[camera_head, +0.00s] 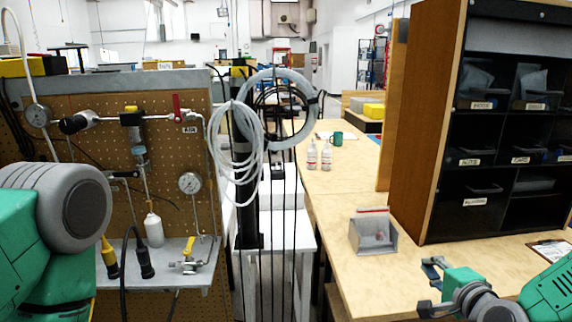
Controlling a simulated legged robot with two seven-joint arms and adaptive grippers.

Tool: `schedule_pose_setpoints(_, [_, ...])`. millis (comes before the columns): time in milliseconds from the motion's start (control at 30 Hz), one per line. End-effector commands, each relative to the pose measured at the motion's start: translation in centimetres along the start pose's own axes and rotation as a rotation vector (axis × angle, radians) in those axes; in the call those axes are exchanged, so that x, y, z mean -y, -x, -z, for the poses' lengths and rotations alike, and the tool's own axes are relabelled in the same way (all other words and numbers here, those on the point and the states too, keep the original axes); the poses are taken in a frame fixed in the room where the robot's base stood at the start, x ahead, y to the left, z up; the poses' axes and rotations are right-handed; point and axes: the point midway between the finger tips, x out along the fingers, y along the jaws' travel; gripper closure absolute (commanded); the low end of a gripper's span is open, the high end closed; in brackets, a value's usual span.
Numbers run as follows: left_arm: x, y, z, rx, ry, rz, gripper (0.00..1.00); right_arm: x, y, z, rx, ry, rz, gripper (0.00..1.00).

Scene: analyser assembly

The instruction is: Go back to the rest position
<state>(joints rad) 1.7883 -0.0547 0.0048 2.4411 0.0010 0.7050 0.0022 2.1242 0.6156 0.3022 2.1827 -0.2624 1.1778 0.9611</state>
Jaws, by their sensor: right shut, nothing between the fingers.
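My right gripper (430,287) is at the lower right, over the front part of the wooden table (350,290). It is shut with nothing held, and its arm comes in from the right edge. My left arm fills the lower left corner with a green link and a large grey joint. The left gripper is outside the picture.
A grey bin (374,236) stands on the table, left of the tall cabinet (430,120) with labelled compartments. Two white bottles (319,155) and a green mug (337,138) are farther back. A pegboard (100,160) with gauges and valves stands near my left arm. A black post (245,170) carries coiled hoses.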

Motion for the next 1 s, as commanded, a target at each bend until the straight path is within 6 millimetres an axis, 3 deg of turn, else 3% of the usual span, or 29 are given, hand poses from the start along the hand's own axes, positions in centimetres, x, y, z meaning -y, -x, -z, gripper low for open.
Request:
schedule_pose_setpoints(367, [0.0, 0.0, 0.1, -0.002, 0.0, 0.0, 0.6, -7.8, 2.5, -3.6, 0.112, 0.24, -0.214, 1.0])
schedule_pose_setpoints(567, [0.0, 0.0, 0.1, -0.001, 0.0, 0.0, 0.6, -14.2, 5.8, -5.9, 0.23, 0.452, -0.39, 1.0])
schedule_pose_setpoints(667, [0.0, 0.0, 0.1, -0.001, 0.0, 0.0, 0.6, -18.6, 8.9, -7.1, 0.331, 0.609, -0.513, 1.0])
schedule_pose_setpoints(800, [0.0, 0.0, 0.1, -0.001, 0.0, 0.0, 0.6, -25.6, 16.0, -8.0, 0.548, 0.893, -0.724, 1.0])
schedule_pose_setpoints(900, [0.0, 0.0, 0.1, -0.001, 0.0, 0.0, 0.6, -29.0, 21.0, -7.6, 0.709, 1.07, -0.848, 1.0])
schedule_pose_setpoints(1000, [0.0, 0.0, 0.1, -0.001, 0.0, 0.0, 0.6, -31.0, 24.8, -7.0, 0.84, 1.196, -0.931, 1.0])
